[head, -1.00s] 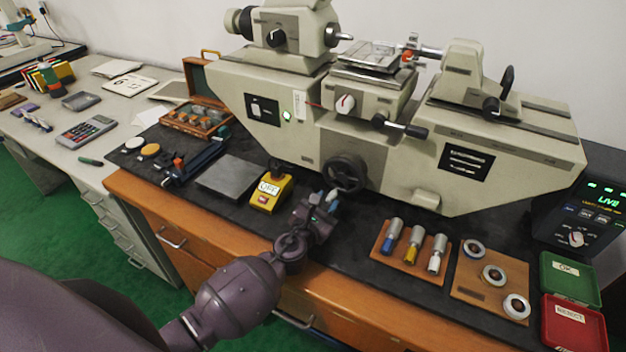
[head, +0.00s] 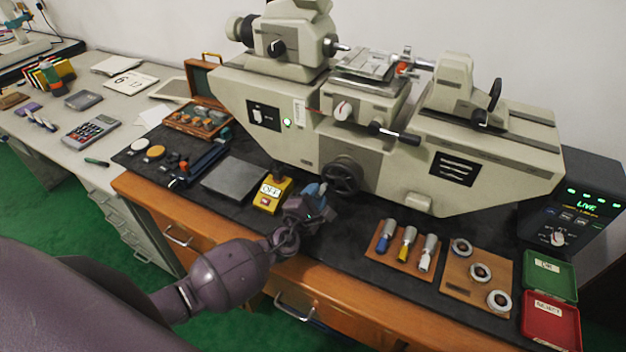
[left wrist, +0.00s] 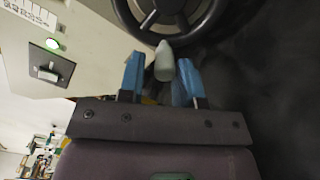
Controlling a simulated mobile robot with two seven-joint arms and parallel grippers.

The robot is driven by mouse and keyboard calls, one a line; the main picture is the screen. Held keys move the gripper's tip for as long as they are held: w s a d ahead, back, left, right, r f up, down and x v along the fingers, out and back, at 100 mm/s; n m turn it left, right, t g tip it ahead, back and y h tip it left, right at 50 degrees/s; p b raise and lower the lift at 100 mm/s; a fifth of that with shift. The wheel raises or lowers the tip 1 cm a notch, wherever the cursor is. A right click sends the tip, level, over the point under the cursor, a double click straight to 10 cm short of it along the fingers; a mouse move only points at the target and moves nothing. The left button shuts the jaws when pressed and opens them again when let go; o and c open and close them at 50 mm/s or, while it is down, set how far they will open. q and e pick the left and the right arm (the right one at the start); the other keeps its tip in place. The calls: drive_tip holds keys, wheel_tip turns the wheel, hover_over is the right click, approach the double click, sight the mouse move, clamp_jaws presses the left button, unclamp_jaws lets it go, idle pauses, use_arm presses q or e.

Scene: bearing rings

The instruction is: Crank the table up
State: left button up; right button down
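The grey measuring machine carries a small work table (head: 366,64) at its upper middle. A black handwheel (head: 342,176) sits low on the machine's front, and its rim and spokes show at the top of the left wrist view (left wrist: 208,22). A pale grey crank handle (left wrist: 164,62) sticks out from the wheel towards my wrist camera. My left gripper (left wrist: 162,75) has its blue fingers apart, one on each side of the handle, with a visible gap at the left finger. In the head view my left gripper (head: 318,197) is just below and left of the wheel. My right gripper is out of view.
A yellow switch box (head: 272,192) stands close left of my gripper, beside a grey plate (head: 235,178). To the right are a wooden tray of plugs (head: 388,262), a ring board (head: 470,294), and green (head: 550,275) and red (head: 550,322) trays. A display unit (head: 575,215) stands far right.

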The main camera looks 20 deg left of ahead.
use_arm(q)
drive_tip(key=shift+a+r+m+p, duration=0.2)
drive_tip(key=shift+r+m+p, duration=0.4)
drive_tip(key=shift+m+p, duration=0.35)
drive_tip(key=shift+m+b, duration=0.35)
drive_tip(key=shift+b, duration=0.05)
drive_tip(key=shift+s+a+r+m, duration=0.1)
drive_tip(key=shift+s+r+m, duration=0.1)
drive_tip(key=shift+s+m, duration=0.3)
drive_tip(key=shift+s+r+m, duration=0.15)
drive_tip(key=shift+s+m, duration=0.15)
drive_tip(key=shift+m, duration=0.4)
drive_tip(key=s, duration=0.7)
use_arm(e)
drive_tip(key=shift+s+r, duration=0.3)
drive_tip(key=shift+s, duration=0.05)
use_arm(q)
drive_tip(key=shift+a, duration=0.1)
